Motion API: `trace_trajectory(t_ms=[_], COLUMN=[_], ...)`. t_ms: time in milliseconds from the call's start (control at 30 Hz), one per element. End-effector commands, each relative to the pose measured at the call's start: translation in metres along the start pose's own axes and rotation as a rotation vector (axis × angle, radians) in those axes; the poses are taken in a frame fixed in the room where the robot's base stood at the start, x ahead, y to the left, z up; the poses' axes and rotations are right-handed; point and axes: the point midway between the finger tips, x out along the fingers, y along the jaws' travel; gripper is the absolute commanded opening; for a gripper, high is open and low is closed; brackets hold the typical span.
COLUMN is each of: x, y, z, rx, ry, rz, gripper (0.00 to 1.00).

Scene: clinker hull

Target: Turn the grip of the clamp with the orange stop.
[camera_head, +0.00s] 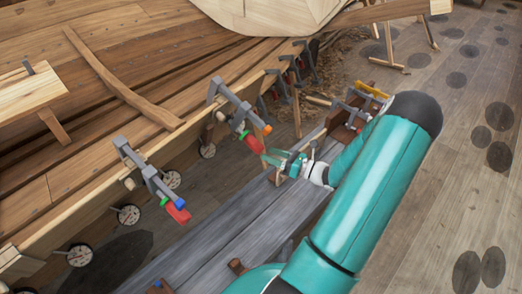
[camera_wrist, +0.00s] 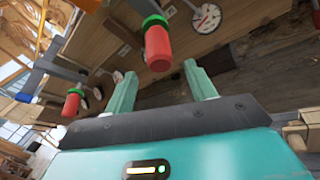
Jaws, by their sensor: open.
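The clamp with the orange stop (camera_head: 267,130) is fixed on the hull's edge, a grey bar clamp with a red grip (camera_head: 253,143) hanging at its near end. My gripper (camera_head: 270,158) is close to this grip, at its lower right. In the wrist view a red grip (camera_wrist: 158,48) with a green collar points down between my two open teal fingers (camera_wrist: 160,77). Its end shows near the fingertips; I cannot tell whether it is between them in depth. No contact is clear. The orange stop is not clearly identifiable in the wrist view.
A second clamp with a blue stop (camera_head: 165,202) and red grip (camera_head: 178,213) is to the left; its grip (camera_wrist: 72,103) is left in the wrist view. Several dials (camera_head: 129,214) line the hull. A grey plank bench (camera_head: 215,250) lies below my arm. More clamps stand farther back.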

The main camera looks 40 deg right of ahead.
Motion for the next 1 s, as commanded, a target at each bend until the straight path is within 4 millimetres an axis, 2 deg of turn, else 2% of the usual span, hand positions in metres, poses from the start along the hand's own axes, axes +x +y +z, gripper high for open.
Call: trace_trajectory(t_ms=[33,200,400,1000], x=[-0.013,-0.048,-0.07,-0.073], y=[-0.001,-0.001,0.0,0.0], z=[0.001,0.0,0.0,0.0], rx=[0.0,0.0,0.0,0.0], ry=[-0.001,0.0,-0.001,0.0], rz=[-0.004,-0.004,-0.001,0.0], gripper=[0.56,0.56,0.56,0.56])
